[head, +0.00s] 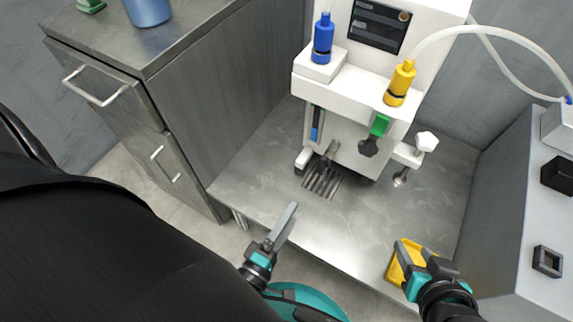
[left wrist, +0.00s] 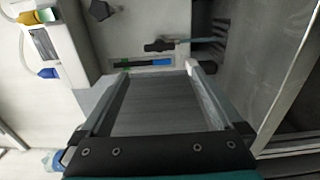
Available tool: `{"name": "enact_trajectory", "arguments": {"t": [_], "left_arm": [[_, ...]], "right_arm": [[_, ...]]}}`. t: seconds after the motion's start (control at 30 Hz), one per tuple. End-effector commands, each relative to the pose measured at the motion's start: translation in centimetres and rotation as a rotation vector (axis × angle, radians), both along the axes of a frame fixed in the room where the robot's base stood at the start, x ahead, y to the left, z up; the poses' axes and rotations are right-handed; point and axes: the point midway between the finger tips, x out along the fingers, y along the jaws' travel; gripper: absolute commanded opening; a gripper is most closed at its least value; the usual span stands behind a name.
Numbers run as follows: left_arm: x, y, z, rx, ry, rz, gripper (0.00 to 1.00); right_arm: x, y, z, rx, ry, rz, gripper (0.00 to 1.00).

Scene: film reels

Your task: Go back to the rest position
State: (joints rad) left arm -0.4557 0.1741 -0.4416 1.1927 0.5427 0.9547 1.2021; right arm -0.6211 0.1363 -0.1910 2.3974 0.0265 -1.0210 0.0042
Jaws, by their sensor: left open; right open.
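My left gripper (head: 286,226) is over the front edge of the low metal table, in front of the white machine (head: 345,135). It also shows in the left wrist view (left wrist: 158,72), with its two fingers apart and nothing between them. My right gripper (head: 418,256) is open at the table's front right. It is right at a yellow piece (head: 396,272) and partly hides it. I cannot tell whether its fingers touch that piece.
The metal table (head: 270,200) has clear room left of the machine. A grey drawer cabinet (head: 200,105) with a blue container (head: 148,12) stands left. A grey surface (head: 515,240) with a black square frame (head: 547,261) is at right. Blue (head: 323,40) and yellow (head: 400,82) bottles are on the machine.

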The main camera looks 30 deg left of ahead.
Motion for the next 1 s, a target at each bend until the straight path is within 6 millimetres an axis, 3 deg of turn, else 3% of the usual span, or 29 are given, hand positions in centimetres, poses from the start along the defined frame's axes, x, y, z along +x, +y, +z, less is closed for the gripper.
{"name": "enact_trajectory", "arguments": {"t": [0.2,0.73,0.87,1.0], "left_arm": [[-0.8,0.0,0.0,0.000,0.000,-0.001,1.00],[-0.7,-0.1,0.0,0.004,0.002,-0.004,1.00],[0.1,-1.1,0.3,0.047,0.027,-0.038,1.00],[1.9,-3.4,1.0,0.170,0.081,-0.129,1.00]], "right_arm": [[-0.2,-0.3,0.0,-0.010,0.021,-0.004,0.50],[-0.2,-0.3,0.0,-0.010,0.021,-0.003,0.50],[-0.2,-0.3,0.0,-0.010,0.021,-0.003,0.50],[-0.2,-0.3,0.0,-0.010,0.021,-0.003,0.50]]}}
